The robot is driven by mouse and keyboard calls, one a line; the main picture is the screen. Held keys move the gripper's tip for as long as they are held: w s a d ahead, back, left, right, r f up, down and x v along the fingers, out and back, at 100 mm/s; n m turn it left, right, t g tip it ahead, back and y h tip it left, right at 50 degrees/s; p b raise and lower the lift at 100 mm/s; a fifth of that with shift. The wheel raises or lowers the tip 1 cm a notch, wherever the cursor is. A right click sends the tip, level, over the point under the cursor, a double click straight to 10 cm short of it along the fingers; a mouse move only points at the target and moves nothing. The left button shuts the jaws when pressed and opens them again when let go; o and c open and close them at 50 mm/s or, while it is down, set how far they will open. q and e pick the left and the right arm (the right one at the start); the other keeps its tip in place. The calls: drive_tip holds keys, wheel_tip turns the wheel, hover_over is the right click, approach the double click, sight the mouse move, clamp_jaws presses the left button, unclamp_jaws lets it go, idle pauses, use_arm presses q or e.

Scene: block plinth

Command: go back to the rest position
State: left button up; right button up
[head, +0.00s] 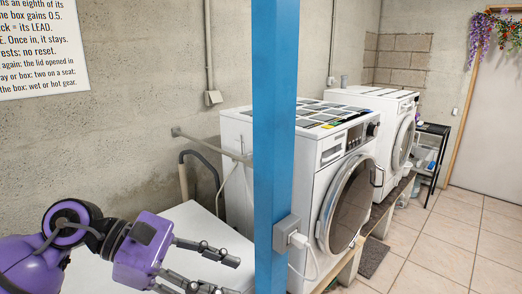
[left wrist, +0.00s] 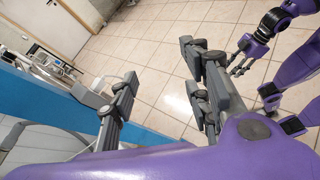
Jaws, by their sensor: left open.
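My left gripper (head: 230,276) is in the lower left of the head view, on a purple arm, its fingers spread apart and empty. It is in front of a white surface and left of a blue post. In the left wrist view my left gripper (left wrist: 158,75) also shows open, with nothing between its fingers and floor tiles beyond. My right gripper (left wrist: 240,66) shows small at the upper right of the left wrist view, with dark fingers over the floor. How far its fingers are apart is not clear. It is not in the head view.
The blue post (head: 275,120) with a grey socket box (head: 287,234) and white plug stands close to my left gripper's right. Two white front-loading machines (head: 305,190) stand behind it. A black shelf (head: 433,150) stands farther back. Tiled floor (head: 440,240) at the right is clear.

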use_arm(q)
drive_tip(key=a+f+m+t+y+p, duration=0.1)
drive_tip(key=a+f+m+t+y, duration=0.4)
drive_tip(key=f+m+t, duration=0.75)
drive_tip(key=a+f+m+t+y, duration=0.2)
drive_tip(key=a+f+m+t, duration=0.45)
drive_tip(key=m, duration=1.05)
drive_tip(key=s+f+n+g+y, duration=0.2)
drive_tip(key=s+f+n+g, duration=0.3)
drive_tip(key=s+f, duration=0.5)
drive_tip(key=s+a+f+n+g+y, duration=0.1)
drive_tip(key=s+f+n+g+y, duration=0.2)
drive_tip(key=s+f+n, duration=0.6)
wheel_tip(320, 180, down, 8)
drive_tip(key=s+g, duration=0.2)
drive_tip(key=shift+s+a+r+g, duration=0.25)
drive_tip(key=shift+s+g, duration=0.05)
